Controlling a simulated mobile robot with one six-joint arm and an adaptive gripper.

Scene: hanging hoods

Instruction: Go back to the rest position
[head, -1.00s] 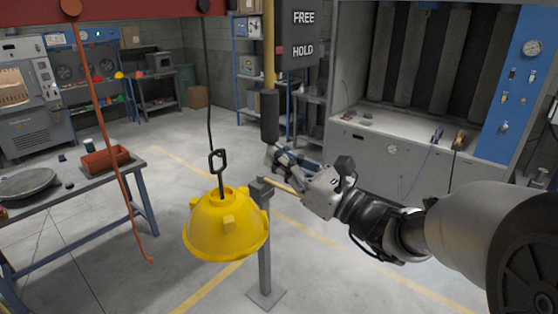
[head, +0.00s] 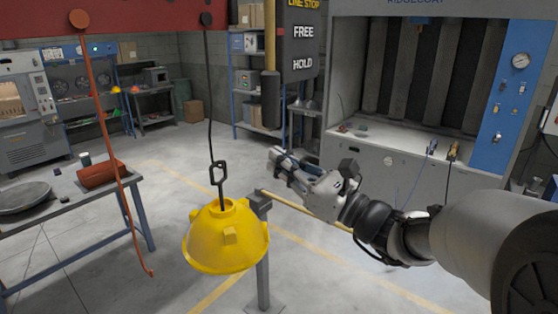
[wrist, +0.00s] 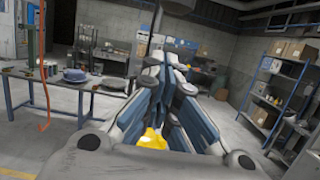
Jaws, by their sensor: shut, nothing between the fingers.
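My gripper (head: 280,160) is in the middle of the head view, at the end of my arm reaching in from the right. Its fingers are shut and hold nothing. In the wrist view the fingers (wrist: 172,75) close together at the centre. A yellow hood (head: 226,238) hangs by a chain link and dark cord, left of and below my gripper in the head view, apart from it. Part of the hood (wrist: 153,140) shows behind the fingers in the wrist view.
A grey post (head: 262,260) with a thin yellow bar stands beside the hood. A red cord (head: 110,150) hangs at left before a table (head: 60,207). A FREE/HOLD sign (head: 301,45) and dark-ended pole (head: 270,100) hang above. A spray booth (head: 385,160) stands behind right.

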